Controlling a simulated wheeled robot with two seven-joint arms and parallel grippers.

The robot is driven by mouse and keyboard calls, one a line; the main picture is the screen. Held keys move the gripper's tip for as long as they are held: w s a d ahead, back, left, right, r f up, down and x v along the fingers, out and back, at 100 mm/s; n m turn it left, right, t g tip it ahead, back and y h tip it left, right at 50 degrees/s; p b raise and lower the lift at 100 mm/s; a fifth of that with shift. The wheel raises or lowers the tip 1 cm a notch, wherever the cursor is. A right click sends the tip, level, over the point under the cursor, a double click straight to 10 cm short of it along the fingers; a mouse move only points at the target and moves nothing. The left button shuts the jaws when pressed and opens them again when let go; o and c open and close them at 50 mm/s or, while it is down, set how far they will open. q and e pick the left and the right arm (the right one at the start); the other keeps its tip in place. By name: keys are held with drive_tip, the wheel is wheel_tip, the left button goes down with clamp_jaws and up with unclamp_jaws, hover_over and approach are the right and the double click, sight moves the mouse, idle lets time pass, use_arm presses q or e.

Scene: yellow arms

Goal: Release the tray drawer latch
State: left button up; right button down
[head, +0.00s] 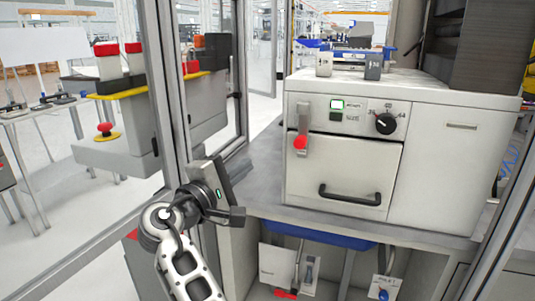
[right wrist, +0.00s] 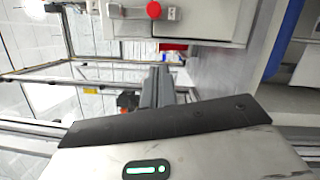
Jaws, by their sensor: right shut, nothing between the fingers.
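The latch (head: 303,128) is a grey upright lever with a red end. It sits at the upper left of the tray drawer front (head: 345,170) on the white machine. The drawer looks closed and has a black bar handle (head: 350,196). In the right wrist view the latch's red end (right wrist: 153,10) shows at the top edge. My right gripper (head: 238,214) is left of the machine and lower than the latch, apart from it. Its fingers (right wrist: 157,88) are shut and empty. My left gripper is in neither view.
Metal frame posts (head: 171,90) stand left of my gripper. A grey ledge (head: 262,200) runs under the machine. A blue tray (head: 318,236) hangs below it.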

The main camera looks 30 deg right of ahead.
sight(302, 133)
use_arm(q)
drive_tip(key=p, duration=0.3)
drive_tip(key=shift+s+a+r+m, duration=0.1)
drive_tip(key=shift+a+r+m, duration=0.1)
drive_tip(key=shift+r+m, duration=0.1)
use_arm(e)
drive_tip(key=w+d+r, duration=0.1)
drive_tip(key=w+d, duration=0.1)
drive_tip(key=d, duration=0.9)
drive_tip(key=shift+r, duration=0.2)
use_arm(q)
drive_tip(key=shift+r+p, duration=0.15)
drive_tip(key=shift+p, duration=0.15)
